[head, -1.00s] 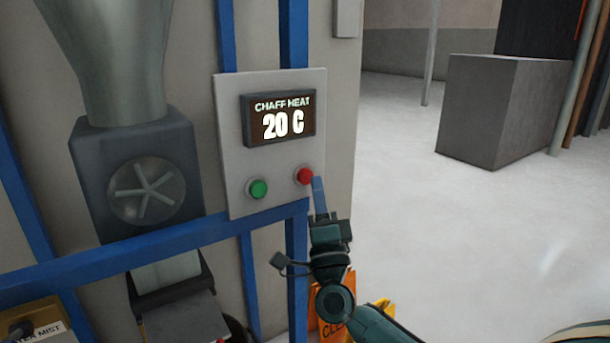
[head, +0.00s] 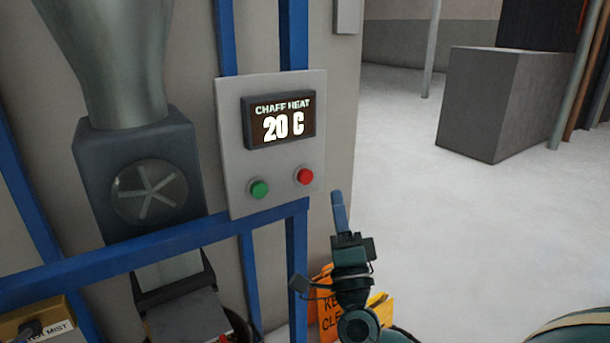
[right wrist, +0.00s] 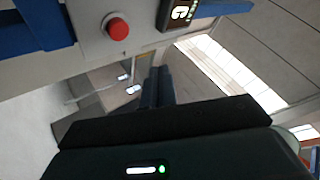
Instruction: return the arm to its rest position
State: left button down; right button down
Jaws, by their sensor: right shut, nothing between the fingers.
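My right gripper (head: 339,205) is shut with nothing between its fingers. In the head view it points up, to the right of and below the red button (head: 305,176), with a gap between them. Its closed fingers (right wrist: 158,86) also show in the right wrist view, where the red button (right wrist: 118,29) is at the upper left, clear of them. The grey control panel (head: 235,150) carries the red button, a green button (head: 258,189) and a display (head: 280,119) reading CHAFF HEAT 20 C. My left gripper is not in view.
Blue frame bars (head: 150,247) run in front of the machine below the panel. An orange sign (head: 327,318) stands on the floor behind my right arm, partly hidden. A grey block (head: 480,105) stands farther back. The floor at right is largely open.

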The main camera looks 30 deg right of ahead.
dwell(0.5)
jog(key=s+a+f+n+g+y+p, duration=0.2)
jog(key=s+a+f+n+g+y, duration=0.15)
jog(key=a+f+n+y, duration=0.45)
jog(key=s+a+f+n+g+y+p, duration=0.2)
jog(key=a+f+n+g+y, duration=0.2)
jog(key=a+f+n+y, duration=0.45)
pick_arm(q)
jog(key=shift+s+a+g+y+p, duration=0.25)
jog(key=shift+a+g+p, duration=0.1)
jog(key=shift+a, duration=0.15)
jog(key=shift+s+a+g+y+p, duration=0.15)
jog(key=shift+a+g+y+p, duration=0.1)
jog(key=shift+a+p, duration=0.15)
pick_arm(e)
jog(key=s+f+n+g+h, duration=0.4)
jog(key=s+f, duration=0.6)
jog(key=f, duration=0.3)
jog(key=shift+s+d+f+n+g+h, duration=0.15)
jog(key=shift+s+d+n+g+h, duration=0.25)
jog(key=shift+n+g, duration=0.65)
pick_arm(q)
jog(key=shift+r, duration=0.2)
pick_arm(e)
jog(key=shift+g, duration=0.3)
